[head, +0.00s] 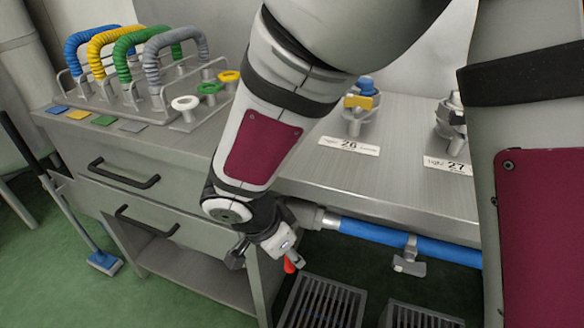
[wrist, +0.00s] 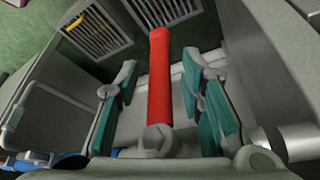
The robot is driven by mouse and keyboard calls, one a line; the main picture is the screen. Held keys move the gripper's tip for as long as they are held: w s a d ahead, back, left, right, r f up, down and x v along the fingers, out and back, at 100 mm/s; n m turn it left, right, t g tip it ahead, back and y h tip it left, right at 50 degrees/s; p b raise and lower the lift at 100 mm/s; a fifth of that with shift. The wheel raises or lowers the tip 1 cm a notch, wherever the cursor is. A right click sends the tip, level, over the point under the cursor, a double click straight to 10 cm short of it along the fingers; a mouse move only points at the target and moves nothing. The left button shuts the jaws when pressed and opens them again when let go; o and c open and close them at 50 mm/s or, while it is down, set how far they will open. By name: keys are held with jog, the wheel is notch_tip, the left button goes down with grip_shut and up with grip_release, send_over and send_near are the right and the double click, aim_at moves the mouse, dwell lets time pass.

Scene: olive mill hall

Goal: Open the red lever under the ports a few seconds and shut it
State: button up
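The red lever (wrist: 160,78) stands between the two teal-padded fingers of my gripper (wrist: 159,68) in the wrist view. Its near end joins a grey metal fitting (wrist: 158,138). The fingers are open, with a visible gap on each side of the lever. In the head view my gripper (head: 268,256) is below the bench's front edge, at the left end of the blue pipe. Only the lever's red tip (head: 289,266) shows there; the rest is hidden by my gripper. Ports with labels 26 (head: 347,146) and 27 (head: 448,165) are on the bench top.
The blue pipe (head: 440,250) runs under the bench edge, with a grey valve handle (head: 409,266) to the right. Floor grates (head: 322,303) lie below. The drawer cabinet (head: 150,200) is close on the left. Coloured hoses (head: 130,45) stand on the bench.

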jog(key=shift+w+d+f, duration=0.1)
jog(key=shift+f, duration=0.35)
grip_shut()
